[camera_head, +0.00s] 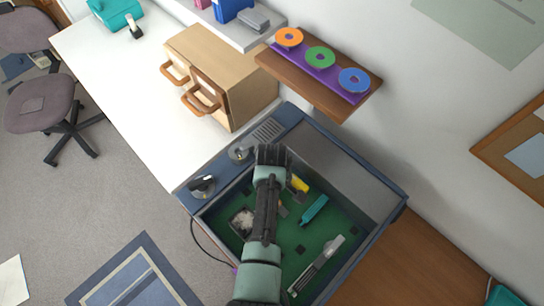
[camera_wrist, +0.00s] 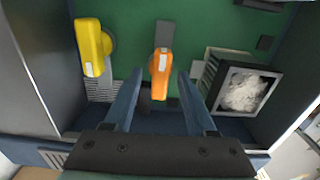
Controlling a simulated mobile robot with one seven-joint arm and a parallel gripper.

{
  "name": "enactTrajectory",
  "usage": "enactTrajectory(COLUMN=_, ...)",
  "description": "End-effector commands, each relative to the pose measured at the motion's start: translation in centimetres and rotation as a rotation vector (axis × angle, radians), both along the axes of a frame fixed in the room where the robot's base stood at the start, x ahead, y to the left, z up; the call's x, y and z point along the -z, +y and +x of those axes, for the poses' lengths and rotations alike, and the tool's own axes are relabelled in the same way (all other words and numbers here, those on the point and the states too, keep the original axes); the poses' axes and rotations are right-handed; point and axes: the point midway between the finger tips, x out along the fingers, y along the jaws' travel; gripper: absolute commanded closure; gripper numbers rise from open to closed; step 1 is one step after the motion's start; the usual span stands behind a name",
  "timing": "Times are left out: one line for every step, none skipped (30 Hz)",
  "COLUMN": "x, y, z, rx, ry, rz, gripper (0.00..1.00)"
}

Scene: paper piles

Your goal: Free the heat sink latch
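An open computer-like case (camera_head: 375,225) with a green board holds the parts. In the wrist view an orange lever (camera_wrist: 160,82) stands in front of my gripper (camera_wrist: 160,74), between the lines of its two fingers. The fingers are apart, with no visible grip on the lever. A yellow lever (camera_wrist: 90,45) stands to the left, also seen in the head view (camera_head: 299,184). A square block with a pale, rough top (camera_wrist: 245,92), perhaps the heat sink, lies to the right. It also shows in the head view (camera_head: 243,219). Which lever is its latch is unclear.
The case walls rise around the board. A teal stick (camera_head: 314,209) and a long pale card (camera_head: 318,264) also lie inside. Two dark knobs (camera_head: 202,186) (camera_head: 239,152) sit on the case's left rim. A shelf with colored rings (camera_head: 320,88) hangs beyond it.

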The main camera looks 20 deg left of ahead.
Motion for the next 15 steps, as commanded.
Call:
enactTrajectory(x=0.0, y=0.0, z=-0.1, rx=0.001, ry=0.001, rz=-0.001, gripper=0.44)
enactTrajectory(x=0.0, y=0.0, z=-0.1, rx=0.001, ry=0.001, rz=-0.001, gripper=0.44)
enactTrajectory(x=0.1, y=0.0, z=-0.1, rx=0.001, ry=0.001, rz=-0.001, gripper=0.44)
enactTrajectory(x=0.1, y=0.0, z=-0.1, rx=0.001, ry=0.002, rz=0.000, gripper=0.44)
enactTrajectory(x=0.0, y=0.0, z=-0.1, rx=0.001, ry=0.002, rz=0.000, gripper=0.44)
enactTrajectory(x=0.0, y=0.0, z=-0.1, rx=0.001, ry=0.002, rz=0.000, gripper=0.44)
enactTrajectory(x=-0.1, y=-0.1, z=-0.1, rx=0.002, ry=0.003, rz=-0.001, gripper=0.44)
enactTrajectory(x=-0.2, y=-0.1, z=-0.1, rx=0.002, ry=0.003, rz=-0.001, gripper=0.44)
enactTrajectory(x=-0.5, y=0.0, z=0.0, rx=0.002, ry=0.001, rz=-0.001, gripper=0.44)
enactTrajectory(x=-0.8, y=0.0, z=0.0, rx=0.002, ry=0.000, rz=0.000, gripper=0.44)
enactTrajectory(x=-1.1, y=0.0, z=0.0, rx=0.002, ry=0.000, rz=0.000, gripper=0.44)
enactTrajectory(x=-1.6, y=0.0, z=0.0, rx=0.002, ry=-0.001, rz=0.000, gripper=0.44)
enactTrajectory(x=-2.0, y=0.0, z=0.0, rx=0.002, ry=-0.001, rz=0.000, gripper=0.44)
enactTrajectory(x=-2.5, y=0.0, z=0.0, rx=0.001, ry=-0.001, rz=0.000, gripper=0.44)
enactTrajectory(x=-3.2, y=0.0, z=0.0, rx=0.001, ry=-0.001, rz=0.001, gripper=0.44)
